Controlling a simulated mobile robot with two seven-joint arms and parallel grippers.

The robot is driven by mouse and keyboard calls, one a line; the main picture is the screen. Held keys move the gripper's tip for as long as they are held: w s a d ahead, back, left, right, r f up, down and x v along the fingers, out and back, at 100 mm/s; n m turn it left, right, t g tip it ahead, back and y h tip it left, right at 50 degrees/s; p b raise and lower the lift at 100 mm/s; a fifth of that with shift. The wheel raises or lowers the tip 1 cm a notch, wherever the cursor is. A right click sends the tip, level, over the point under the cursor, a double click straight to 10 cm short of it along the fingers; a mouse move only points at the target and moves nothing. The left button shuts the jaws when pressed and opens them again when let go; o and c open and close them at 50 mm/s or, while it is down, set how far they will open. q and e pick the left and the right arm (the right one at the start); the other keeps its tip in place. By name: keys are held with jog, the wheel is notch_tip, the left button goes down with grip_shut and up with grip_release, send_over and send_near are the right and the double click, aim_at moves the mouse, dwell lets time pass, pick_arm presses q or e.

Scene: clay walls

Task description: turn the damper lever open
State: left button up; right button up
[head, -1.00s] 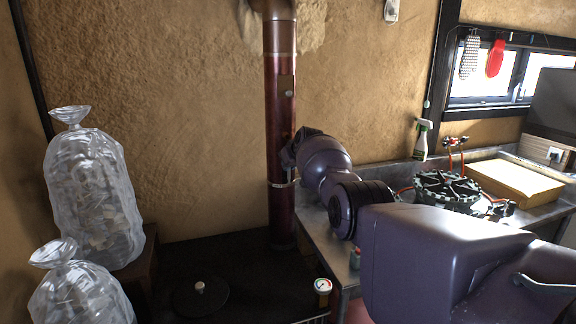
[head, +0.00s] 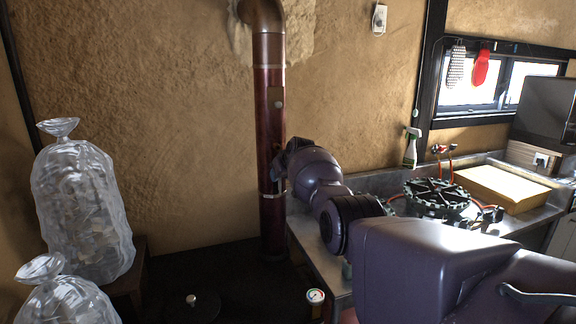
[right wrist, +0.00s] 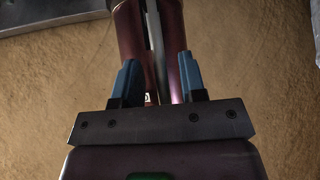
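The dark red stove pipe (head: 269,120) rises along the clay wall in the head view. A small plate with a pale round knob (head: 279,104) sits on its upper part. My right gripper (head: 277,168) is at the pipe's right side, below that plate; its fingers are mostly hidden by my wrist. In the right wrist view its two blue fingers (right wrist: 159,78) stand apart, with the pipe (right wrist: 172,25) beyond them. A thin grey bar (right wrist: 155,40), perhaps the damper lever, runs between the fingers, with no clear contact. My left gripper is not in view.
Clear bags (head: 82,205) stand at the left. A dark surface with a round lid (head: 192,303) lies below the pipe. The metal counter at right holds a gas burner (head: 437,198), a spray bottle (head: 411,148) and a yellowish board (head: 502,187).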

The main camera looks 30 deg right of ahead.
jog(key=p+v, duration=0.2)
jog(key=v, duration=0.8)
dwell(0.8)
